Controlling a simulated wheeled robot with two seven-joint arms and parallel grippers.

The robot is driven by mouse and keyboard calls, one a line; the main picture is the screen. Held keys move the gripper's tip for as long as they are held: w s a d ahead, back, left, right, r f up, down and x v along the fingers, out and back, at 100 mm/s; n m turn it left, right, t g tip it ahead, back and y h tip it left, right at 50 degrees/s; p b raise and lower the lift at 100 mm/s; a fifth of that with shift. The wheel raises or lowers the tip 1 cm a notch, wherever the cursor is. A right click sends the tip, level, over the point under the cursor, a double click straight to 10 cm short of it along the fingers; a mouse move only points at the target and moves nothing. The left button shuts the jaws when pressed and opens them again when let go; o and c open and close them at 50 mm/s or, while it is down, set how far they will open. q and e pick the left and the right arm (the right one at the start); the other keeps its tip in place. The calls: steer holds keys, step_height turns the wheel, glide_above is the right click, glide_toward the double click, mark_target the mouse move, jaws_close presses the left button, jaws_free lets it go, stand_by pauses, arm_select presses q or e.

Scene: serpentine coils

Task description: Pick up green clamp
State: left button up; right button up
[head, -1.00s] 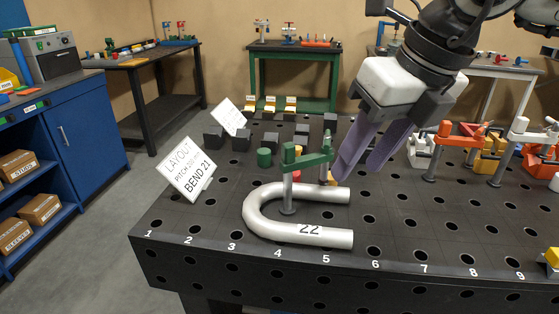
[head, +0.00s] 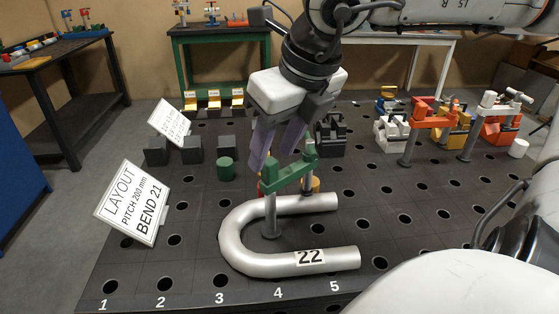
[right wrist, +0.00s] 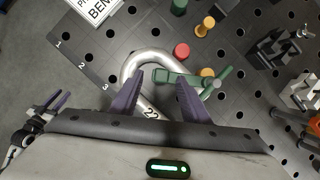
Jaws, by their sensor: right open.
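The green clamp (head: 290,172) stands upright on grey posts in the black hole-grid table, its arm reaching over the silver U-shaped pipe (head: 240,252) marked 22. My right gripper (head: 273,152) is open and empty, fingers pointing down, just above and behind the clamp's left part in the head view. In the right wrist view the clamp (right wrist: 205,82) lies beyond and partly under the right finger of my right gripper (right wrist: 158,84). Contact cannot be told. My left gripper (right wrist: 60,98) shows small at the left edge of the right wrist view; its opening is unclear.
A green cylinder (head: 225,169), dark blocks (head: 192,150) and a layout sign (head: 133,203) stand to the left. A red cylinder (right wrist: 182,50) is close to the clamp. White, orange and yellow clamps (head: 432,113) stand at the right.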

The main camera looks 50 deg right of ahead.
mark_target(269, 160)
steer(key=x, duration=0.4)
steer(key=shift+d+f, duration=0.1)
steer(key=shift+f, duration=0.1)
jaws_close()
steer(key=shift+w+r, duration=0.1)
steer(key=shift+r, duration=0.05)
stand_by(1.0)
